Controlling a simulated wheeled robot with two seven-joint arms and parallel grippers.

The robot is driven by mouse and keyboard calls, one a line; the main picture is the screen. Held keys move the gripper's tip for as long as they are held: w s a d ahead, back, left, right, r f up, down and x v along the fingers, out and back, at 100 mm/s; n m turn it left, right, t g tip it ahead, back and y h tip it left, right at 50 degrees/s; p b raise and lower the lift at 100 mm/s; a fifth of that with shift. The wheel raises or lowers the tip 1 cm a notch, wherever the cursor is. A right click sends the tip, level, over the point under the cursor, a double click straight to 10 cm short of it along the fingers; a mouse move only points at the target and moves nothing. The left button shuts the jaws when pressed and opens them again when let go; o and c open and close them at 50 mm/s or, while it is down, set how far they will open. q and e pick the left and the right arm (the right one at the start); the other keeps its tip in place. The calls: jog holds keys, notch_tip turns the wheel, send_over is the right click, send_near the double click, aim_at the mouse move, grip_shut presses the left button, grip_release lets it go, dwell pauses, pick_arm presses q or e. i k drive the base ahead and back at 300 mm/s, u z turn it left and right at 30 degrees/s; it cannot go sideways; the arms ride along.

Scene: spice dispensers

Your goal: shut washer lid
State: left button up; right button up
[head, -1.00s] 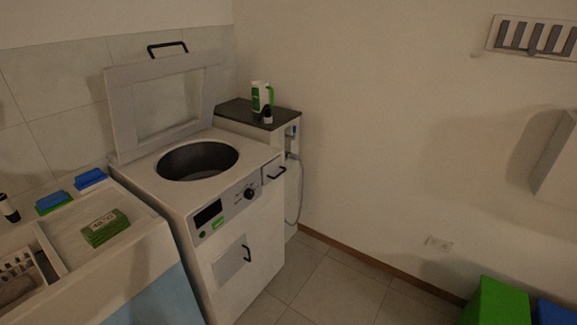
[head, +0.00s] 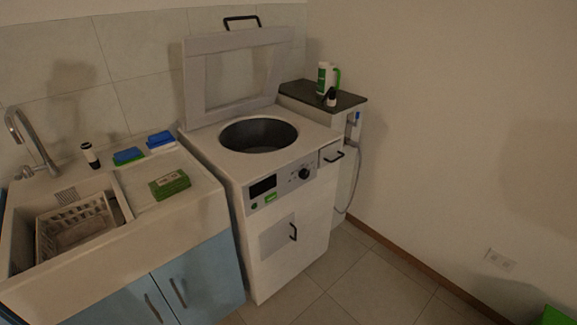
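The washer (head: 276,203) is a white top-loader with a round dark drum opening (head: 259,135) on top and a control panel with a knob on its front. Its lid (head: 191,88) stands open, raised upright at the back near the tiled wall. The lid is a white frame around a window, with a black handle (head: 242,19) at its top edge. Neither of my grippers shows in the head view.
A sink unit (head: 200,222) with blue doors stands left of the washer, holding a basket (head: 75,213), sponges and a faucet (head: 30,142). A dark-topped cabinet (head: 300,91) with a bottle (head: 326,76) stands at its right. Tiled floor (head: 372,283) in front is clear.

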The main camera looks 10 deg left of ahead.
aim_at(195, 48)
jog(key=k, duration=1.35)
jog(key=u, duration=0.45)
jog(key=i, duration=0.65)
jog(key=u, duration=0.7)
jog(key=i, duration=0.85)
jog(key=z, duration=0.6)
jog(key=i, duration=0.5)
jog(key=z, duration=0.4)
